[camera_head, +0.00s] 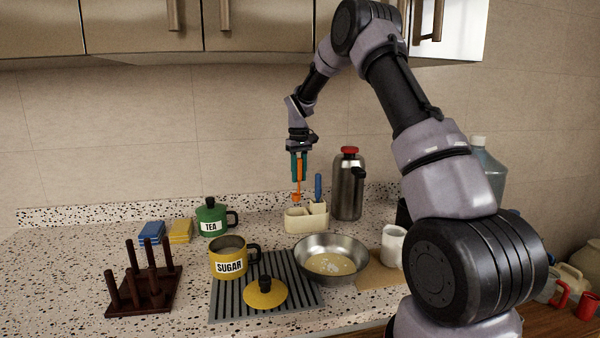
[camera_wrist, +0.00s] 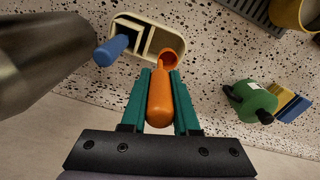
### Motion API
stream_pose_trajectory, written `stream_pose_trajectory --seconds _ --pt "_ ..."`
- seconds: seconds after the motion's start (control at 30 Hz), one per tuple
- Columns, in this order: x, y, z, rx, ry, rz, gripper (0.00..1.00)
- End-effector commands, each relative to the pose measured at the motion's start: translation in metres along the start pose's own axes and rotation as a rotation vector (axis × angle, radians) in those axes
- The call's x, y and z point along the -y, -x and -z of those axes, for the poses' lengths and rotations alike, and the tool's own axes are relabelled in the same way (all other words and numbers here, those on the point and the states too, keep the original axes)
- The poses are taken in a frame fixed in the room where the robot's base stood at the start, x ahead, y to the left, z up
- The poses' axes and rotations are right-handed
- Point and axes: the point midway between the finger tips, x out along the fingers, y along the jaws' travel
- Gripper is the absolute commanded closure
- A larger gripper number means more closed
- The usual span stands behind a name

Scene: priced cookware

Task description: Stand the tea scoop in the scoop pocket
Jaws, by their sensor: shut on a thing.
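My gripper (camera_head: 299,174) has teal fingers and is shut on the handle of an orange tea scoop (camera_head: 297,196). The scoop hangs upright, bowl down, just above the cream holder (camera_head: 297,224) on the counter. In the wrist view, the scoop's handle (camera_wrist: 160,105) lies between the fingers (camera_wrist: 160,88). Its bowl overlaps the edge of the holder (camera_wrist: 182,45) nearest the gripper. The holder has a wide open compartment and a smaller divided part. A blue-handled tool (camera_head: 318,186) stands in the smaller part. I cannot tell whether the bowl touches the holder.
A steel flask (camera_head: 347,188) with a red top stands right of the holder. A steel pan (camera_head: 331,249) is in front. The green TEA pot (camera_head: 211,218) is at left, the yellow SUGAR pot (camera_head: 228,263) front left. Wall tiles are close behind.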

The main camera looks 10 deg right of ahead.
Motion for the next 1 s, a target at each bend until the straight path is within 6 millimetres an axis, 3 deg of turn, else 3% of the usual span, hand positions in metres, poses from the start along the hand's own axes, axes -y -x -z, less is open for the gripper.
stream_pose_trajectory --seconds 1.0 --pt "0.000 -0.083 -0.002 0.005 -0.002 0.001 1.00"
